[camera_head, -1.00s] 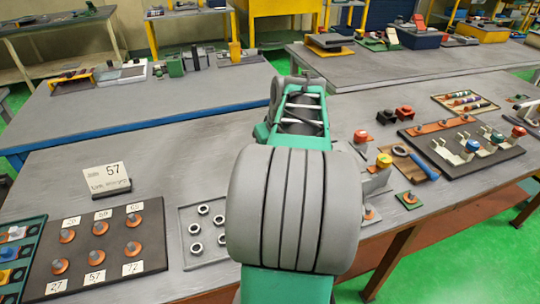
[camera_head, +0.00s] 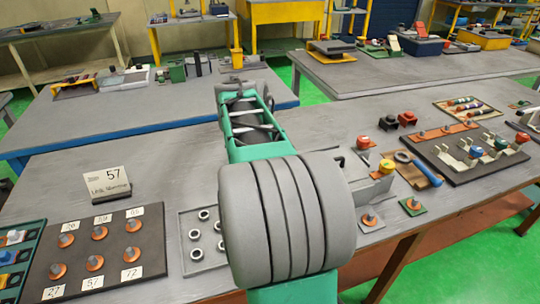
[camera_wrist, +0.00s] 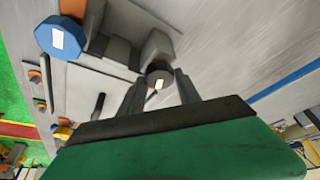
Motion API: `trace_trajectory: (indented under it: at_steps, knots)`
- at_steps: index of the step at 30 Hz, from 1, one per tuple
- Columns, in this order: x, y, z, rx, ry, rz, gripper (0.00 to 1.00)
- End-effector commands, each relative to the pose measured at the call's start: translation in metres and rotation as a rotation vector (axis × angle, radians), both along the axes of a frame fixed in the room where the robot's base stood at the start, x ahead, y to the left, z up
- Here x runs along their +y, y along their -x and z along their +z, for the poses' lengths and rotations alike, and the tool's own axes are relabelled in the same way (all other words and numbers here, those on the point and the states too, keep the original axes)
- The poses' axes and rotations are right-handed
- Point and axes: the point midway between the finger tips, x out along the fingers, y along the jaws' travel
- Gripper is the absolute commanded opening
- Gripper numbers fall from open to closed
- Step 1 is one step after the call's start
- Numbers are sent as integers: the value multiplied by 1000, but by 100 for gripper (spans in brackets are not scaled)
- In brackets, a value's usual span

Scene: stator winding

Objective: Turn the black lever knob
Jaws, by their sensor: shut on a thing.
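In the wrist view, the dark round lever knob (camera_wrist: 159,78) with a small white mark sits between the two grey fingers of my gripper (camera_wrist: 161,87). The fingers are shut on it from both sides. A pale grey block (camera_wrist: 157,47) stands right beside the knob, and a larger blue knob (camera_wrist: 62,37) with a white mark is at upper left. In the head view my arm covers the gripper and the held knob.
A label card (camera_head: 106,184) and a dark board of copper-coloured pegs (camera_head: 80,270) are at left. A black board with levers (camera_head: 475,172), a blue-handled tool (camera_head: 428,174) and red (camera_head: 363,143) and yellow (camera_head: 387,166) knobs are at right. Bare table lies behind my arm.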

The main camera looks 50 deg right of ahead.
Motion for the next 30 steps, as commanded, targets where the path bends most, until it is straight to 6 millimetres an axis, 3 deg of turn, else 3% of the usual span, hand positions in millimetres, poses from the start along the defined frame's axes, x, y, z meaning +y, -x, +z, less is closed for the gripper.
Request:
trace_trajectory:
  at_steps: [1,12,30]
  knots:
    - [-1,-4,9,-12,9,-33,0]
    - [-1,-5,8,-14,9,-250,0]
    - [-2,-4,7,-14,9,-306,0]
